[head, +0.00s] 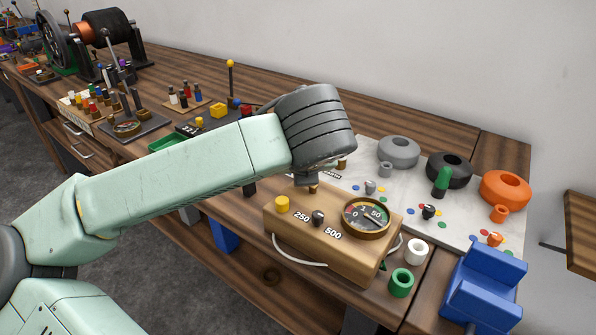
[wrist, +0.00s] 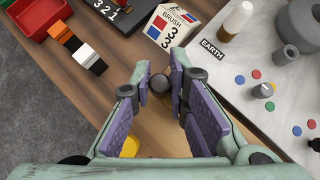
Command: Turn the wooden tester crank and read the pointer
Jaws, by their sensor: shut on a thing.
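The wooden tester (head: 335,240) stands on the bench in the head view, with a round brass-rimmed dial (head: 366,217), a yellow button (head: 282,204) and a black selector knob (head: 318,217) between the labels 250 and 500. The dial shows numbers including 0 and 50; its pointer is too small to read surely. In the wrist view my gripper (wrist: 161,78) has its purple-padded fingers on both sides of a dark round knob (wrist: 158,83), seemingly the crank's, and is shut on it. The crank's arm is hidden below.
A white board with grey, black and orange rings (head: 505,189) lies behind and right of the tester. A blue cradle (head: 484,287) and green and white rings (head: 402,282) stand at its right. A brush box (wrist: 170,25) is just beyond the fingers. A cable hangs along the tester's front.

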